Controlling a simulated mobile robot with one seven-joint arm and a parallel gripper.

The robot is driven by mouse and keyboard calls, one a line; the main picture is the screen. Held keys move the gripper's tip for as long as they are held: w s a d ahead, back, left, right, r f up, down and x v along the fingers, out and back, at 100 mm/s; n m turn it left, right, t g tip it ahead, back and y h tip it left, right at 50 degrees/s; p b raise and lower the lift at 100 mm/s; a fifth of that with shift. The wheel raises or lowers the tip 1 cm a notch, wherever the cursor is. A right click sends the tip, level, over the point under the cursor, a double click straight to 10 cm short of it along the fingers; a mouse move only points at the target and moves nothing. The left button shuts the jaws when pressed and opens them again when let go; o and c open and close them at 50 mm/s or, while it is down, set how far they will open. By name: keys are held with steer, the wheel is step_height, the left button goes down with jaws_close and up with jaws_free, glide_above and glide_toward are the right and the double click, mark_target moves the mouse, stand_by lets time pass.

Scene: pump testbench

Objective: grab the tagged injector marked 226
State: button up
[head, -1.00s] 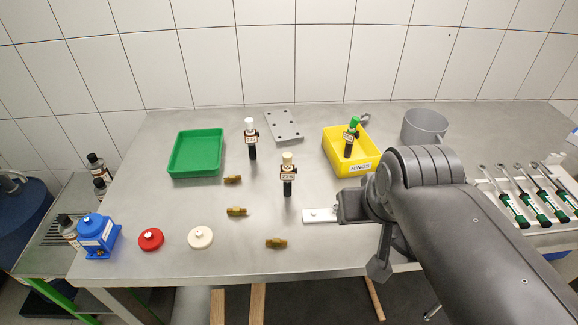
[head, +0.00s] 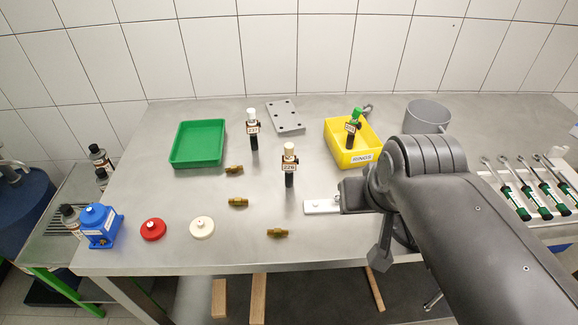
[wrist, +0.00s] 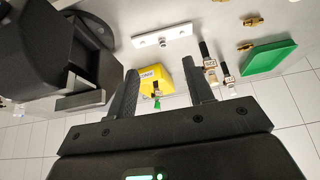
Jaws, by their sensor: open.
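The injector tagged 226 (head: 289,168) stands upright near the middle of the bench in the head view, with a black body, a white tag and a cream top. In the wrist view it appears to be the nearer of two injectors (wrist: 207,58), just outside the right-hand finger. My gripper (wrist: 160,67) is open and empty, with its two fingers spread. The space between them frames a yellow bin further off. In the head view my arm reaches in from the right, and its fingers cannot be made out there.
Another tagged injector (head: 254,133) stands behind and left, near a green tray (head: 177,160). A green-topped injector (head: 351,134) is in the yellow bin (head: 362,158). A white bracket (head: 321,206) lies right of 226. Several brass fittings (head: 238,202) lie to the left and front.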

steer(key=w+a+r+n, duration=0.2)
steer(key=w+a, duration=0.2)
steer(key=w, duration=0.6)
steer(key=n+g+y, duration=0.1)
steer(key=n, duration=0.1)
glide_toward(290, 147)
steer(key=x, duration=1.2)
steer(key=shift+c, duration=0.6)
jaws_close()
